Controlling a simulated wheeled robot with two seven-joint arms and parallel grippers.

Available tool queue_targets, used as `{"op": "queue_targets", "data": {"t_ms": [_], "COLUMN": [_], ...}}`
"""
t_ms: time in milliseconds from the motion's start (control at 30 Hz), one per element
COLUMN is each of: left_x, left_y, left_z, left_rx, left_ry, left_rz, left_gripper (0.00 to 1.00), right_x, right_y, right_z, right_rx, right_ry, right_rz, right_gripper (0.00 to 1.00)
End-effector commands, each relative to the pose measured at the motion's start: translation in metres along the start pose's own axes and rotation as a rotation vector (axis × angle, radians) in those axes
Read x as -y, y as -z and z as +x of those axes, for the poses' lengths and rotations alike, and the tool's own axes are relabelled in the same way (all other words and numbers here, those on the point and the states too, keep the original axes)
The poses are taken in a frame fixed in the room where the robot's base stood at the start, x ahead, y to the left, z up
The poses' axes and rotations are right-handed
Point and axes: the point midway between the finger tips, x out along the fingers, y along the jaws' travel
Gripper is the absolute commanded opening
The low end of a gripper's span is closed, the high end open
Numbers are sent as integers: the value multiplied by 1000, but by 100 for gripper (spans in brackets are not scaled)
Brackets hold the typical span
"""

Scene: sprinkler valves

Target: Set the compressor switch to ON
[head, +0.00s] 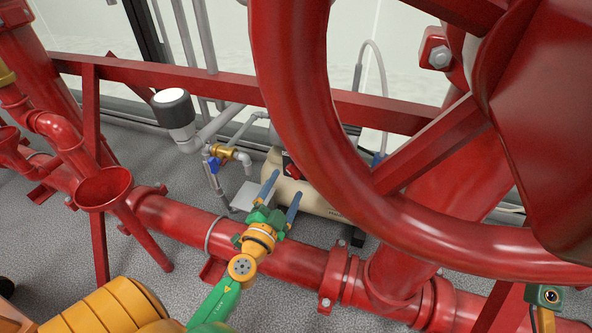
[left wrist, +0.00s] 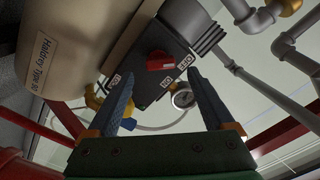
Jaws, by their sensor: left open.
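The compressor is a beige tank (head: 318,196) behind the red pipe, partly hidden by the large red wheel. It also fills the upper left of the left wrist view (left wrist: 75,50). Its red switch knob (left wrist: 160,63) sits on a dark box (left wrist: 150,85), with small white labels around it; one on the right seems to read OFF. The knob's bar lies roughly crosswise in that view; its exact setting I cannot tell. The knob shows small in the head view (head: 290,169). My left gripper (head: 281,194) is open and empty, its blue fingers pointing at the switch box, apart from the knob.
A thick red pipe (head: 185,220) runs below my left gripper. The large red wheel (head: 300,100) blocks the right side. A brass valve with a blue handle (head: 216,160) stands left of the compressor. A gauge (left wrist: 183,98) shows behind the switch box.

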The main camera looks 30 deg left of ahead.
Motion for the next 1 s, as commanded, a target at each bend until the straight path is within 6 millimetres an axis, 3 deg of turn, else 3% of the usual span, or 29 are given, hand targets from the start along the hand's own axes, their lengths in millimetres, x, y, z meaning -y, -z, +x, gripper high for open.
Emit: {"op": "queue_targets", "data": {"t_ms": [100, 233, 600, 900, 1000], "left_x": [2, 1, 0, 0, 0], "left_y": [2, 1, 0, 0, 0], "left_z": [26, 43, 51, 51, 51], "left_rx": [-1, 0, 1, 1, 1], "left_ry": [2, 0, -1, -1, -1], "left_rz": [1, 0, -1, -1, 1], "left_gripper": [86, 86, 84, 3, 0], "right_x": [0, 0, 0, 0, 0], "right_y": [-2, -2, -2, -3, -3], "right_z": [2, 1, 0, 0, 0], "right_rx": [17, 20, 22, 23, 23], "right_ry": [-3, -3, -3, -4, -4], "right_rz": [0, 0, 0, 0, 0], "right_gripper": [44, 44, 44, 44, 44]}}
